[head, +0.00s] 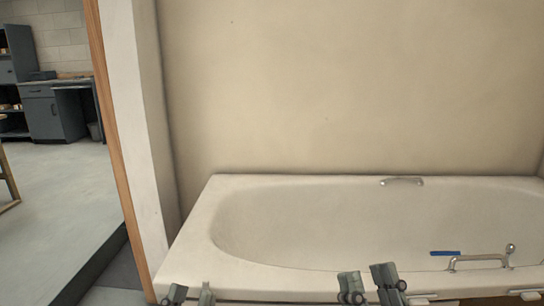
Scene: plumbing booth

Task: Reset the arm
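My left gripper (190,294) shows at the bottom edge, left of centre, in front of the bathtub's near left corner. Its two grey fingertips stand apart with nothing between them. My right gripper (368,282) shows at the bottom edge, right of centre, in front of the tub's near rim. Its two fingers also stand apart, with a narrow empty gap. Most of both grippers and both arms lie below the picture. Neither gripper is seen holding anything.
A white bathtub (235,283) stands ahead against a beige wall (350,80). A chrome handle (480,259) and a blue bar (445,253) are at its near right side. A wood-edged partition (130,120) stands left. Beyond it are open floor (60,200) and grey cabinets (45,115).

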